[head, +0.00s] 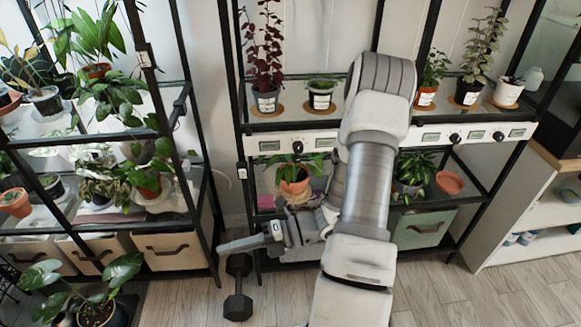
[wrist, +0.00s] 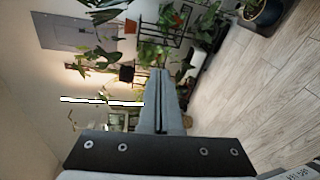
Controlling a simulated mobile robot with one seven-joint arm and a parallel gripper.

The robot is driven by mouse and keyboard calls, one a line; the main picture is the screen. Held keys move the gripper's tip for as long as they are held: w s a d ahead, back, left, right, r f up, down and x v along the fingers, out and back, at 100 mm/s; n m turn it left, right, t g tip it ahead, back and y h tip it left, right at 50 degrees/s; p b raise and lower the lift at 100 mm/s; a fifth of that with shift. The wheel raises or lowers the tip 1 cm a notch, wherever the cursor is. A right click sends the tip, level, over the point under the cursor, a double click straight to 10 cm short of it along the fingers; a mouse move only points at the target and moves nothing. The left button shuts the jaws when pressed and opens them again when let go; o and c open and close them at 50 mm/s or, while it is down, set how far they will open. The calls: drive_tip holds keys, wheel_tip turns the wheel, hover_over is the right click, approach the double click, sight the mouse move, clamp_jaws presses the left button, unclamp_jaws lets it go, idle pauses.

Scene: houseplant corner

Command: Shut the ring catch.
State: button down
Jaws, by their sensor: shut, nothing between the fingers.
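My gripper (head: 224,247) is in front of the lower part of the middle rack, pointing left, with its fingers together and empty. In the wrist view its closed fingers (wrist: 158,78) point into the room with nothing between them. I cannot pick out the ring catch for certain in either view. A dark handle-like fitting (head: 180,105) sticks out at the right side of the left rack, up and left of my gripper and apart from it. Whether it is the catch, and how it stands, I cannot tell.
The left rack (head: 160,128) and middle rack (head: 235,110) hold several potted plants. A black dumbbell (head: 238,305) lies on the floor below my gripper. A potted plant (head: 95,312) stands at the front left. The wooden floor (head: 470,295) is clear at the right.

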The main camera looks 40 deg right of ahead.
drive_tip(key=w+d+f+m+t+h, duration=0.1)
drive_tip(key=w+d+m+t+h, duration=0.15)
drive_tip(key=d+m+h, duration=0.5)
drive_tip(key=w+d+m+t+h, duration=0.2)
drive_tip(key=d+m+t+h, duration=0.2)
drive_tip(key=d, duration=0.6)
drive_tip(key=w+d+f+m+t+h, duration=0.1)
drive_tip(key=w+d+m+t+h, duration=0.15)
drive_tip(key=d+m+h, duration=0.5)
drive_tip(key=w+d+f+n+y+b, duration=0.1)
drive_tip(key=w+d+b, duration=0.3)
drive_tip(key=w, duration=0.7)
drive_tip(key=shift+w+d+f+n+t+y, duration=0.25)
drive_tip(key=shift+d+n+y, duration=0.25)
drive_tip(key=shift+d+y, duration=0.3)
drive_tip(key=shift+d, duration=0.15)
